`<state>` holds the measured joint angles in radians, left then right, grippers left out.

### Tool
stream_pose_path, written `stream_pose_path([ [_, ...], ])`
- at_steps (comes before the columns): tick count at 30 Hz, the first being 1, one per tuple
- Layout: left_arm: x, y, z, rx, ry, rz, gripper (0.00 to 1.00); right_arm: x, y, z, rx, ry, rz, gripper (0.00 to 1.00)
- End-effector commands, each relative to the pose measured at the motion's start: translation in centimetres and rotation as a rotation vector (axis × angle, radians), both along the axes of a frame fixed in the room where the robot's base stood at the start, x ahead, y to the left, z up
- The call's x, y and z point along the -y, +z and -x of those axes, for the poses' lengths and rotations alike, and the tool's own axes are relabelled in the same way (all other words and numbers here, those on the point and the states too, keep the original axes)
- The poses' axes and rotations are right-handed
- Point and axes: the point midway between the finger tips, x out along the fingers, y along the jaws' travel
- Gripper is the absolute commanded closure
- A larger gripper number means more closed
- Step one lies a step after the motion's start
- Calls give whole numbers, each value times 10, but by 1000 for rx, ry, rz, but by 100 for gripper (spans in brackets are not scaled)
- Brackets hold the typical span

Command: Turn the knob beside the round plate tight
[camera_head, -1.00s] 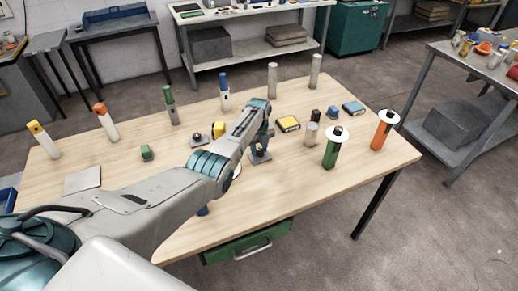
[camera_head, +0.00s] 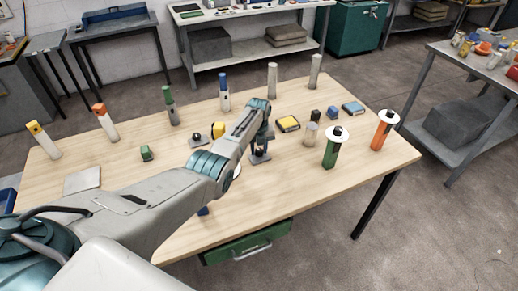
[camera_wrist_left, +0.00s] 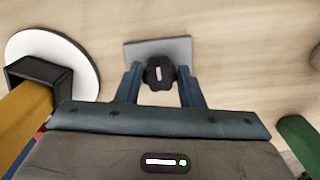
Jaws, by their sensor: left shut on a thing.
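The black lobed knob (camera_wrist_left: 159,72) with a pale bar mark on top stands on a grey square base (camera_wrist_left: 180,46) in the left wrist view. My left gripper (camera_wrist_left: 160,84) has its two blue fingers on either side of the knob, shut on it from above. In the head view the gripper (camera_head: 262,143) points down over the same grey base (camera_head: 260,160). The white round plate (camera_wrist_left: 88,70) lies to the left of the knob in the wrist view, partly covered by a black bracket and a yellow piece. In the head view my arm hides most of the plate. My right gripper is out of view.
A second small knob on a grey base (camera_head: 195,140) and a yellow block (camera_head: 218,130) stand left of my gripper. A yellow-black block (camera_head: 288,123), a pale cylinder (camera_head: 310,134) and a green white-topped cylinder (camera_head: 331,151) stand right. The table front right is clear.

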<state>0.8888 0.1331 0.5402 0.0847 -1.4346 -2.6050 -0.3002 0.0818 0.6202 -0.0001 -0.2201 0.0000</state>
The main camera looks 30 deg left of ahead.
Motion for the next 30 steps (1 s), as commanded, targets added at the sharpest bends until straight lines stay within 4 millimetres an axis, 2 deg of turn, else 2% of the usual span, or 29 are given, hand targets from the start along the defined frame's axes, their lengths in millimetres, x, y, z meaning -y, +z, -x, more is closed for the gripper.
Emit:
stream_pose_path([
  [3,-1,4,-3,8,0,-1,88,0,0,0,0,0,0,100],
  [4,-1,4,-3,8,0,-1,62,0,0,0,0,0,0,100],
  [6,-1,3,-2,7,0,-1,48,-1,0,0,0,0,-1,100],
  [7,-1,3,-2,7,0,-1,44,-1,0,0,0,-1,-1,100],
  [16,0,2,-1,2,1,0,44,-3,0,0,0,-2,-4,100],
  [20,0,10,-1,4,1,-1,44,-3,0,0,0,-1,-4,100],
  [25,0,34,-1,7,1,-1,44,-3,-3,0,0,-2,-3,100],
  [30,0,67,-2,9,0,-2,44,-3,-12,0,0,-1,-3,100],
])
